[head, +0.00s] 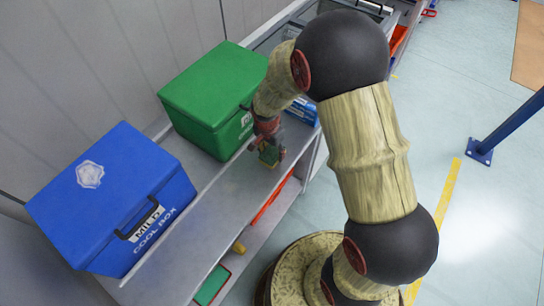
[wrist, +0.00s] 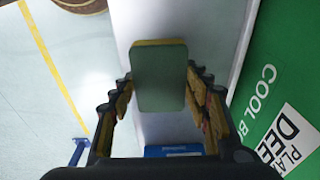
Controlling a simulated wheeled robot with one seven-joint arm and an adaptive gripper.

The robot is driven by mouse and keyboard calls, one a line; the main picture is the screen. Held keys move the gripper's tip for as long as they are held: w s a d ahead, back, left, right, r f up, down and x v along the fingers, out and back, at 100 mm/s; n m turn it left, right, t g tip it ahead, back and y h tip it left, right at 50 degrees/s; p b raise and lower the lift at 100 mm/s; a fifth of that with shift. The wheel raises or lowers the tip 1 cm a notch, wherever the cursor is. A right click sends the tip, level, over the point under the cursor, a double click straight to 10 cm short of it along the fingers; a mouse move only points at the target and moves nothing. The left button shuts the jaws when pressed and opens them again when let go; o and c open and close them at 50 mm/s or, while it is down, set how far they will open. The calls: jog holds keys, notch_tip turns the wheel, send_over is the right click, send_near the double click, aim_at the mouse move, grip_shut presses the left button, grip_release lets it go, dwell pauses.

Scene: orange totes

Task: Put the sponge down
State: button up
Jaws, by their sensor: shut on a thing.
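The sponge (wrist: 160,80) is a small block with a dark green face and a yellow layer along one edge. My gripper (wrist: 160,95) is shut on it, with a finger on each side in the wrist view. In the head view the sponge (head: 269,155) shows green and yellow below my gripper (head: 270,143), over the grey shelf top near its front edge. I cannot tell whether the sponge touches the shelf. Part of the gripper is hidden behind my arm's links.
A green cool box (head: 212,90) stands on the grey shelf (head: 215,205) close to my gripper, and its side fills the right of the wrist view. A blue cool box (head: 110,200) stands further left. Bare shelf lies between them and the front edge. A blue post (head: 505,130) stands at right.

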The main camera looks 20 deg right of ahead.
aim_at(272, 156)
jog(key=shift+w+d+f, duration=0.15)
jog(key=shift+w+f, duration=0.15)
jog(key=shift+f, duration=0.15)
jog(key=shift+f+b, duration=0.5)
jog(key=shift+f, duration=0.9)
jog(key=shift+f, duration=0.2)
jog(key=o, duration=1.4)
jog(key=shift+o, duration=0.2)
